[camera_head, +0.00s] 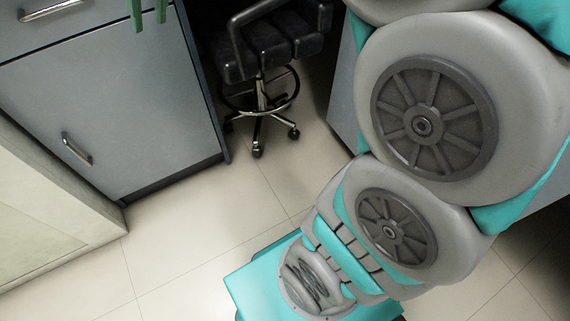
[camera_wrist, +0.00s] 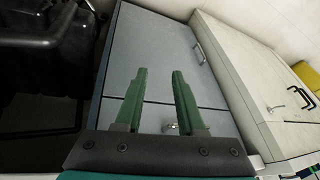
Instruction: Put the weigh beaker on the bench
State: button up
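My gripper (camera_wrist: 160,72) is open, its two green fingers apart with nothing between them. Its fingertips also show at the top edge of the head view (camera_head: 149,22), in front of a grey cabinet. I see no weigh beaker in either view. I cannot make out a bench top; only the fronts of grey units show.
The grey cabinet (camera_head: 110,110) with bar handles stands at the left. A pale cabinet (camera_head: 40,215) adjoins it. A black wheeled chair (camera_head: 268,45) stands right of the grey cabinet. Tiled floor (camera_head: 200,235) is clear between the cabinets and my arm. A yellow object (camera_wrist: 308,75) shows at the right.

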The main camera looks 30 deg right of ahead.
jog(key=s+d+f+m+g+h, duration=0.1)
jog(key=s+d+f, duration=0.3)
jog(key=s+f, duration=0.6)
jog(key=s+d+f+m+g+h, duration=0.1)
jog(key=s+d+f+g, duration=0.3)
jog(key=s+f, duration=0.7)
jog(key=s+m, duration=0.1)
jog(key=s, duration=0.5)
jog(key=shift+f+g+h, duration=0.15)
jog(key=shift+g+h, duration=0.15)
jog(key=shift+h, duration=0.1)
